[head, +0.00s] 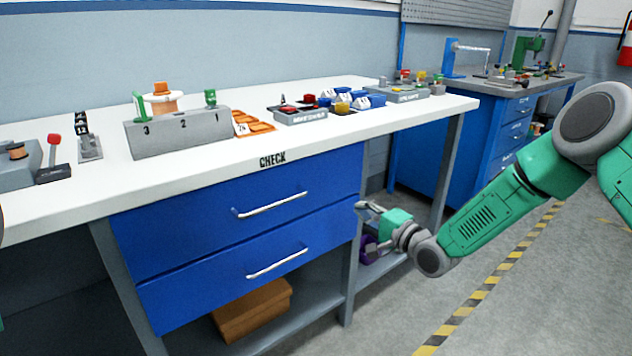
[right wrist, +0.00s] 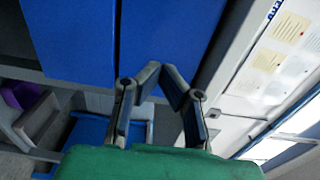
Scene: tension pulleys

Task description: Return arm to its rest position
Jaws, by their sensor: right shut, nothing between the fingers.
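My right arm (head: 490,215) is green and grey and reaches in from the right, in front of the workbench. Its gripper (head: 363,206) is shut and empty beside the right end of the blue drawers, below the level of the white bench top (head: 330,125). In the right wrist view the fingers (right wrist: 163,72) angle in toward each other with nothing between them, and the blue drawer fronts (right wrist: 70,40) fill the area beyond. I cannot tell from these views how wide the gap to the drawers is. My left gripper is not in view.
Drawer handles (head: 275,262) stick out. A cardboard box (head: 252,310) lies on the lower shelf. The floor (head: 400,310) at the right is clear.

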